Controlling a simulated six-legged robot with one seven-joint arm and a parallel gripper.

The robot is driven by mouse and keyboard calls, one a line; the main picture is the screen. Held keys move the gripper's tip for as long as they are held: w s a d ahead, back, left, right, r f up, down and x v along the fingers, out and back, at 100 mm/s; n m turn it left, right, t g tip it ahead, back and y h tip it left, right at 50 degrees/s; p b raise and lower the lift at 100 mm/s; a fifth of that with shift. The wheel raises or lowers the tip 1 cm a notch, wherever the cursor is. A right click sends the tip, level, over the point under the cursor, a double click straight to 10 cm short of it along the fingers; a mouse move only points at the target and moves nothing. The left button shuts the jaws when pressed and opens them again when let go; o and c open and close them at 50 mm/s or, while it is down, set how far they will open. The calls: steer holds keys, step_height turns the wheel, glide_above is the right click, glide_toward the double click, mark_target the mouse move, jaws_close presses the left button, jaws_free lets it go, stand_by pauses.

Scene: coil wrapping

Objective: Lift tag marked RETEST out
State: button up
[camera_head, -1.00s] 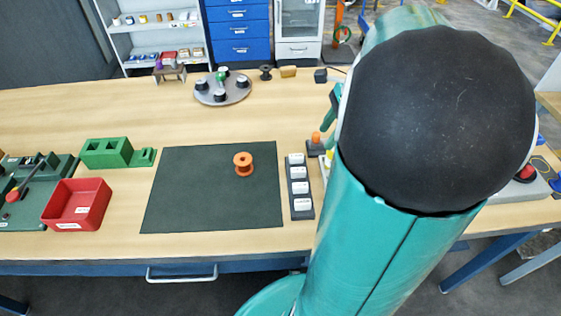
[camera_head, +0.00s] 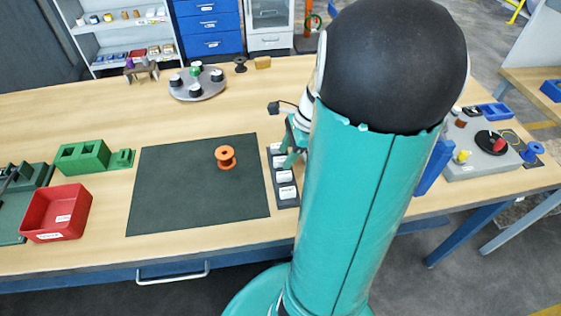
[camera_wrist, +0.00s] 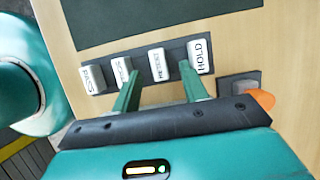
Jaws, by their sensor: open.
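The white tag marked RETEST (camera_wrist: 159,64) sits in a dark rack (camera_wrist: 140,56), third from the left in the wrist view. The tag marked HOLD (camera_wrist: 200,56) is to its right, and two more white tags (camera_wrist: 92,78) (camera_wrist: 122,70) with hard-to-read letters are to its left. My gripper (camera_wrist: 160,68) is open and empty, its two green fingers pointing toward the rack, one on each side of the RETEST tag in the picture. I cannot tell how far above the tag they are. In the head view the rack (camera_head: 287,203) is partly hidden by my arm.
A dark mat (camera_head: 190,205) with an orange spool (camera_head: 225,157) lies left of the rack. A block with an orange part (camera_wrist: 262,99) stands close to the HOLD end. A red bin (camera_head: 55,213), a green block (camera_head: 82,157) and a round tray (camera_head: 205,90) are farther off.

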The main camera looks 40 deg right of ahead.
steer(key=shift+x, duration=0.95)
jaws_close()
steer(key=shift+r, duration=0.5)
step_height(320, 180, up, 2)
steer(key=shift+r, duration=0.2)
steer(key=s+a+r, duration=0.1)
steer(key=s+r, duration=0.8)
steer(key=s, duration=0.5)
steer(key=shift+r, duration=0.3)
